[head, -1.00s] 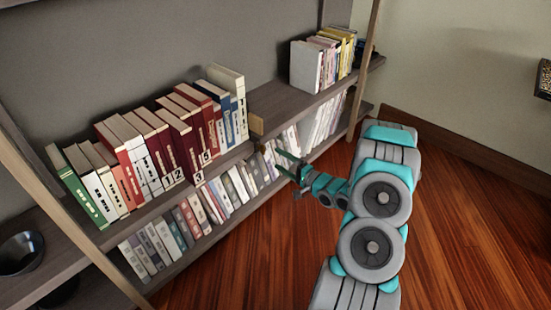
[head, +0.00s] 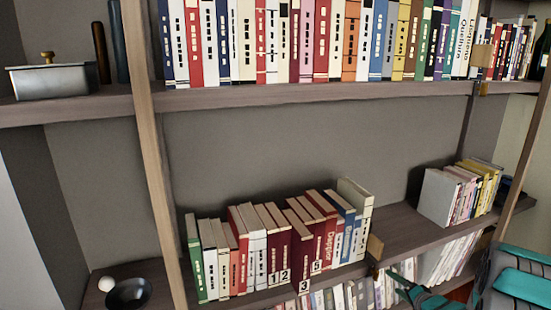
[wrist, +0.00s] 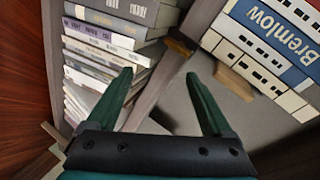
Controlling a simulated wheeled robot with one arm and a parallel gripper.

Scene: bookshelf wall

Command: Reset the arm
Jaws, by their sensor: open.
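My gripper (head: 402,287) is at the lower right of the head view, in front of the shelf with the numbered books. In the wrist view its two dark green fingers (wrist: 159,75) are spread apart with nothing held between them. Beyond them are a shelf edge, a row of grey and white books (wrist: 115,45) and blue and white books (wrist: 262,55), one lettered "Bremlow". My arm shows in part at the lower right corner of the head view; the rest is out of frame.
A row of red, white and blue books (head: 270,240) stands on the middle shelf, beside a small wooden block (head: 375,247). More books (head: 455,195) stand at right. A dark bowl (head: 130,293) is lower left.

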